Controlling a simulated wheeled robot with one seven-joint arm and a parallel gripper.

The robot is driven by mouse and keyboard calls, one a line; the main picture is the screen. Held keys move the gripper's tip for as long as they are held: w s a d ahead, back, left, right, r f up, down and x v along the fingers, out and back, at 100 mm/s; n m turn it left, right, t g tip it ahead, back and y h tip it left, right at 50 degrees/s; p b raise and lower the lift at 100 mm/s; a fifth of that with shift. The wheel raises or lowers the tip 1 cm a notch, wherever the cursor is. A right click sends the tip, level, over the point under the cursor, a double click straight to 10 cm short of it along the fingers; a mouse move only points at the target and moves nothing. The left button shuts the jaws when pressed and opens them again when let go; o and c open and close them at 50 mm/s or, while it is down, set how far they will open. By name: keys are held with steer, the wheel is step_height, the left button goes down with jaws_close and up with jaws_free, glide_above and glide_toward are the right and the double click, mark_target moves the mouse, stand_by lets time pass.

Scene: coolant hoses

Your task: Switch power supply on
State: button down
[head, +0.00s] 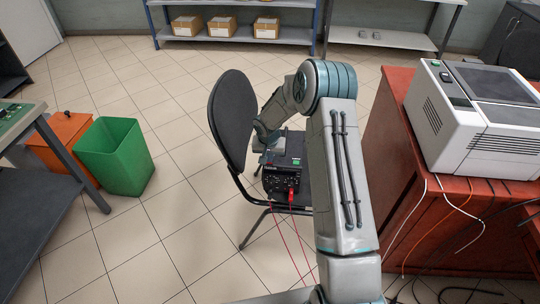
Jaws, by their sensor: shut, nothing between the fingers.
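The black power supply (281,180) rests on the seat of a black chair. Its front face has dark knobs or sockets and a red part at its right side. Thin red leads hang from the front towards the floor. My gripper (264,158) is small in the head view, just above and behind the top left of the power supply. It is shut and holds nothing. I cannot tell whether it touches the housing. My arm hides the right part of the seat. The power switch and its position are too small to make out.
The chair back (231,120) stands close to the left of my gripper. A red-brown bench (385,190) with a white machine (470,120) and loose cables is at the right. A green bin (114,160) and an orange box (62,140) stand left. Tiled floor between is clear.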

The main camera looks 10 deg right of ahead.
steer(key=shift+f+b, duration=0.1)
steer(key=shift+b, duration=0.2)
steer(key=shift+f+b, duration=0.4)
steer(key=shift+b, duration=0.65)
steer(key=shift+r, duration=0.25)
steer(key=shift+w+d+r+p, duration=0.2)
steer(key=shift+w+r+p, duration=0.15)
steer(key=shift+w, duration=0.3)
